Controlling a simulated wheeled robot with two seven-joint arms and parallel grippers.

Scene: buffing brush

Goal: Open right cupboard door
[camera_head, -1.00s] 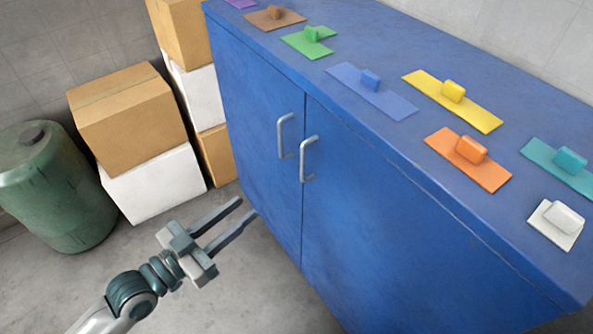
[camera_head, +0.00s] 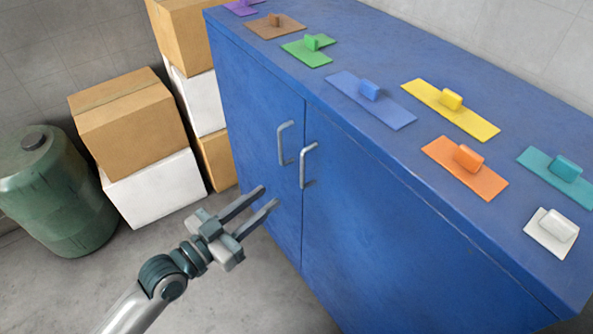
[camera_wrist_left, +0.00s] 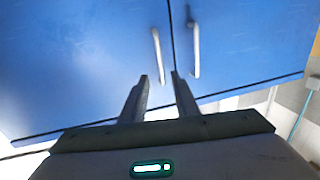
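The blue cupboard's right door (camera_head: 390,235) is shut, level with the left door (camera_head: 255,120). The right door's grey bar handle (camera_head: 304,165) stands near the centre seam, beside the left door's handle (camera_head: 282,143). My left gripper (camera_head: 270,196) is open and empty, in front of the doors, lower and left of the right handle and apart from it. In the left wrist view the scene appears upside down. There, both handles lie beyond the open fingers (camera_wrist_left: 160,78), and the right door's handle (camera_wrist_left: 157,55) seems lined up with the gap. My right gripper is out of view.
Several coloured pads with grips, such as the yellow one (camera_head: 455,110), lie on the cupboard top (camera_head: 345,50). Cardboard and white boxes (camera_head: 130,120) are stacked left of the cupboard, next to a green drum (camera_head: 50,195). The floor (camera_head: 255,295) before the doors is clear.

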